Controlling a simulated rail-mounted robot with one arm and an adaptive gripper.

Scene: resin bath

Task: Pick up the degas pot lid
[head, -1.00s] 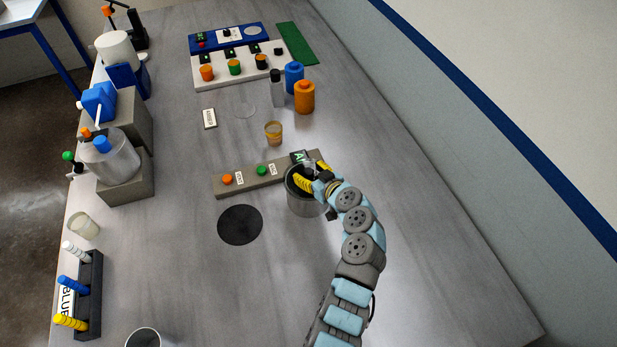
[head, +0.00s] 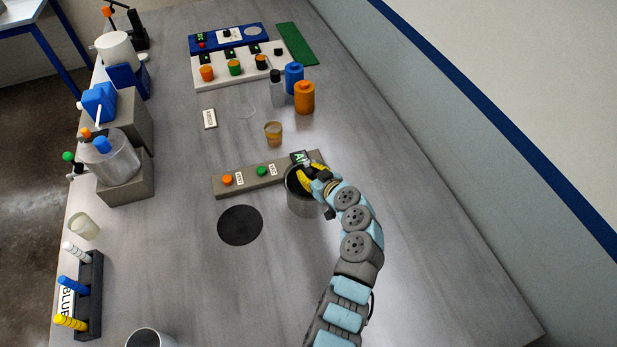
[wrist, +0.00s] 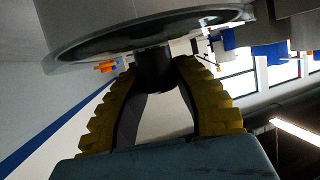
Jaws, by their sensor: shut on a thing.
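The metal degas pot (head: 304,204) stands upright right of the table's middle, with a dark top inside its rim. My gripper (head: 307,175) reaches over this top from the right. In the wrist view, the yellow fingers of my gripper (wrist: 158,72) are shut on a short dark knob (wrist: 153,58). The knob joins the round lid (wrist: 112,41), seen at a shallow angle with a pale rim around it. The lid appears to sit in the pot's mouth; my fingers partly hide it in the head view.
A grey button panel (head: 246,178) stands just behind and left of the pot. A flat black disc (head: 240,225) lies left of it. An amber cup (head: 273,134) and an orange bottle (head: 304,98) stand farther back.

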